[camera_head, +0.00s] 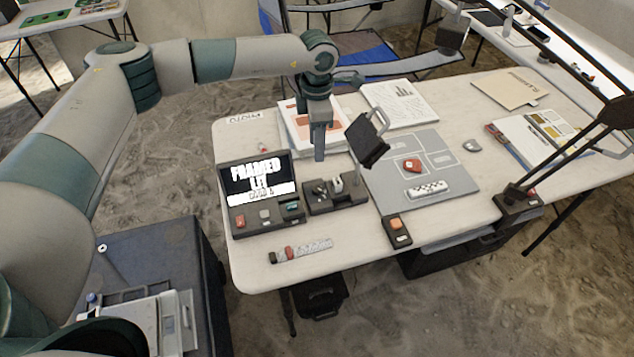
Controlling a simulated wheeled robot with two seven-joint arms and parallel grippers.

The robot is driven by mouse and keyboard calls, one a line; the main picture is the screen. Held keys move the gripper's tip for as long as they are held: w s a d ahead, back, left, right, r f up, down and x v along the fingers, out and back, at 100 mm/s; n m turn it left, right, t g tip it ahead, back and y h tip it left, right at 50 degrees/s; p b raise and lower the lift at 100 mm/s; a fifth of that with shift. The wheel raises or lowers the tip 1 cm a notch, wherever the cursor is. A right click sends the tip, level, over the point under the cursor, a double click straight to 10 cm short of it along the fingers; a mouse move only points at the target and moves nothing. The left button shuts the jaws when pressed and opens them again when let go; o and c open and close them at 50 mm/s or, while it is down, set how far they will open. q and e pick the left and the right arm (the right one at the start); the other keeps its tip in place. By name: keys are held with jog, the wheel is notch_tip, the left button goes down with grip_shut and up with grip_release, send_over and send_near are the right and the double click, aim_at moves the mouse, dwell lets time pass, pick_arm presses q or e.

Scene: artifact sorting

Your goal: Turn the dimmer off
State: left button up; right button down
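My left gripper (319,155) hangs fingers down over the back left part of the white table (345,262). Its fingers overlap in this view, so I cannot tell whether they are open or shut; nothing shows held. No control is clearly marked as the dimmer. A dark control box (350,201) with small light-coloured controls stands below the gripper in the picture, apart from it. A small dark box with an orange top (396,229) sits at the table's front edge. The settings are too small to read. My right gripper is not in view.
A lit sign unit (226,182) reading "FRAMED LIT" stands left of the control box. A dark tilted panel with a handle (366,142) rises near the gripper. A grey mat (440,201) holds a red piece and a speckled bar. A lamp arm (565,150) crosses the right side.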

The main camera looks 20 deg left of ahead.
aim_at(317, 188)
pick_arm(q)
notch_tip(317, 188, down, 16)
jog(key=p, duration=0.5)
grip_shut()
